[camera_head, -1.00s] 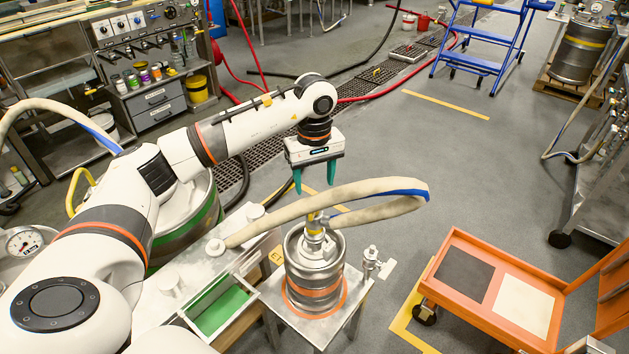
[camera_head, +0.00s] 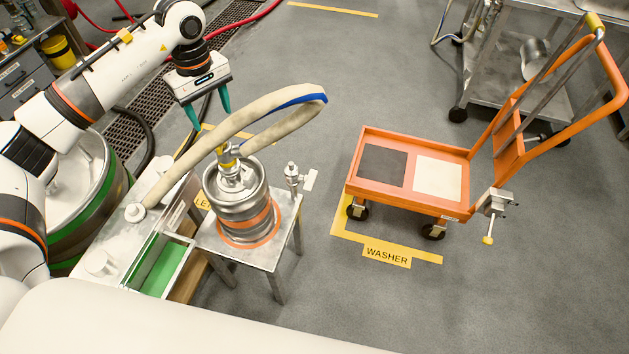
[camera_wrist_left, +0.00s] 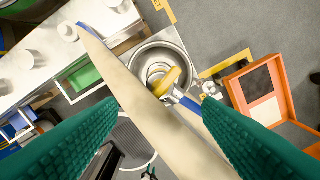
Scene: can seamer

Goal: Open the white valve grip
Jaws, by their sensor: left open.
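The white valve grip (camera_head: 310,180) is a small white lever on a steel valve (camera_head: 292,174). The valve stands at the right corner of a small steel table (camera_head: 225,252), beside a steel keg (camera_head: 215,198) with an orange band. In the left wrist view the valve (camera_wrist_left: 209,88) is small, right of the keg. My left gripper (camera_head: 211,118) has green fingers, open and empty, pointing down. It is up and to the left of the grip in the head view, apart from it. In the left wrist view the fingers (camera_wrist_left: 160,99) frame the hose. My right gripper is out of view.
A thick beige hose (camera_head: 200,148) arches from the bench to the keg top, crossing below my left gripper. An orange cart (camera_head: 404,202) stands to the right, by a yellow floor mark labelled WASHER (camera_head: 387,256). Open floor lies between table and cart.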

